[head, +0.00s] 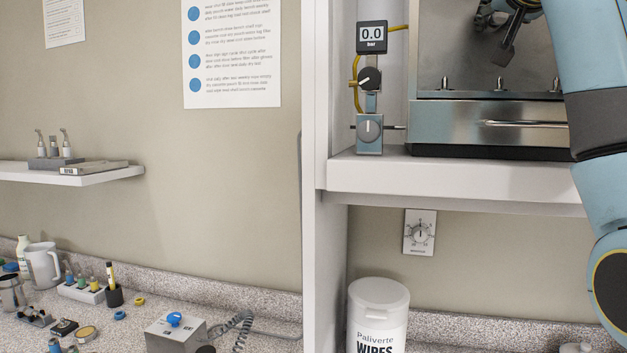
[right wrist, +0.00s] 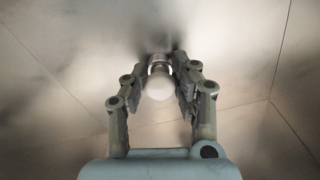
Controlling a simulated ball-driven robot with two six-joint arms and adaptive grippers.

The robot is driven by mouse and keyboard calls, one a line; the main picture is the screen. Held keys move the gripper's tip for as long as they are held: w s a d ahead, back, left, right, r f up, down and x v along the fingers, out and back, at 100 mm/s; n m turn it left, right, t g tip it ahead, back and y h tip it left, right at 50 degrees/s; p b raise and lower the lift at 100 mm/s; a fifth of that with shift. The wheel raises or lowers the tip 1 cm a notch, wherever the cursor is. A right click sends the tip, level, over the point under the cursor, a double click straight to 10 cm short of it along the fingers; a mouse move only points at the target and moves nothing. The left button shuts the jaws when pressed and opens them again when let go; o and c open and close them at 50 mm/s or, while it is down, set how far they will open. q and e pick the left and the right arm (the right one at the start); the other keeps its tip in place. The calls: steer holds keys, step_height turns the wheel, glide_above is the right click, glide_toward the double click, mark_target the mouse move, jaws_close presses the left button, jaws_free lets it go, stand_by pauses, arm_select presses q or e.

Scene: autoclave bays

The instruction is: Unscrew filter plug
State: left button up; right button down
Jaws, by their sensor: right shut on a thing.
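The filter plug (right wrist: 159,84) shows in the right wrist view as a pale, round-ended knob in front of a dull metal surface. My right gripper (right wrist: 161,66) has one finger on each side of the plug and is shut on it. The plug's far end is hidden in shadow between the fingertips. In the head view my right gripper (head: 497,28) is at the top right, in front of the steel interior of the autoclave; the plug cannot be made out there. My left gripper is in neither view.
The autoclave's steel front (head: 480,122) stands on a white shelf (head: 450,178). Several small pegs line its ledge below my gripper. A wipes tub (head: 379,310) stands below.

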steer(key=c, duration=1.2)
jaws_free()
steer(key=shift+f, duration=0.15)
steer(key=m, duration=0.7)
steer(key=shift+b, duration=0.35)
steer(key=m+b, duration=0.1)
steer(key=m, duration=0.9)
steer(key=shift+m+b, duration=0.3)
steer(key=shift+b, duration=0.05)
steer(key=m, duration=0.3)
steer(key=m+b, duration=0.1)
steer(key=m, duration=0.6)
steer(key=shift+b, duration=0.4)
